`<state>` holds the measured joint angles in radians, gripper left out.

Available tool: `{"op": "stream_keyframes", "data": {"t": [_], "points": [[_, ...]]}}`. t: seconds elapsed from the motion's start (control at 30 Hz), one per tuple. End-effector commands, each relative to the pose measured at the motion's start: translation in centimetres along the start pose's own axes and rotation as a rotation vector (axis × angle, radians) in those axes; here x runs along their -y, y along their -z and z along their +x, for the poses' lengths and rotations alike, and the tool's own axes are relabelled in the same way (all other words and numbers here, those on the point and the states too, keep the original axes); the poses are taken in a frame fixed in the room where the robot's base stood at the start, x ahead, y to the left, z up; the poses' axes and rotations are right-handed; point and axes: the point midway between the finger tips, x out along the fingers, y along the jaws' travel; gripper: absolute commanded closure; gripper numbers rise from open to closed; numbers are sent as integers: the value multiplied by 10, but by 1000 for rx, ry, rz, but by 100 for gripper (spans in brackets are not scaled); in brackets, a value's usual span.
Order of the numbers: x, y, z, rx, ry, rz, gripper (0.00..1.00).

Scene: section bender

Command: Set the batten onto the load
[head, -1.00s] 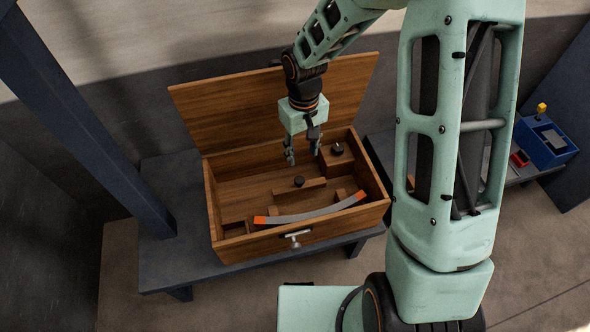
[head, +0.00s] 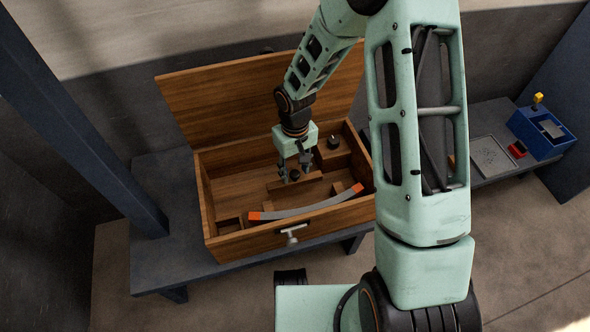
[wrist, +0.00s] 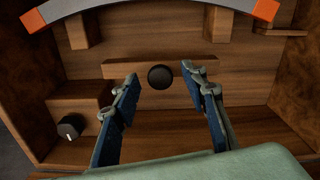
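A wooden strip with a round black knob, which looks like the batten (wrist: 195,62), lies inside the open wooden chest (head: 262,240). Its knob (wrist: 161,77) shows between my fingertips in the wrist view. A curved grey bar with orange ends, which may be the load (head: 310,208), rests across the chest's front part; it also shows at the top of the wrist view (wrist: 150,8). My gripper (head: 295,176) is open above the knob, its fingers on either side. Whether the fingers are level with the knob, I cannot tell.
The lid (head: 245,95) stands open behind the chest. A second dark knob (head: 333,142) sits on a block in the back right corner. A latch handle (head: 292,235) is on the front. A blue bin (head: 542,133) and a red box (head: 517,149) stand at right.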

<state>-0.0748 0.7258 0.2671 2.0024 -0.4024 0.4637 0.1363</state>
Motion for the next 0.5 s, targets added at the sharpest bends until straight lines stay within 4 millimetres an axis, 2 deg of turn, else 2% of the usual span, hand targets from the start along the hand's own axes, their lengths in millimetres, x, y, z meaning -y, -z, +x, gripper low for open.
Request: {"op": "stream_keyframes", "data": {"t": [0.17, 0.5], "points": [[0, 0, 0, 0, 0, 0, 61], [0, 0, -1, 0, 0, 0, 99]]}}
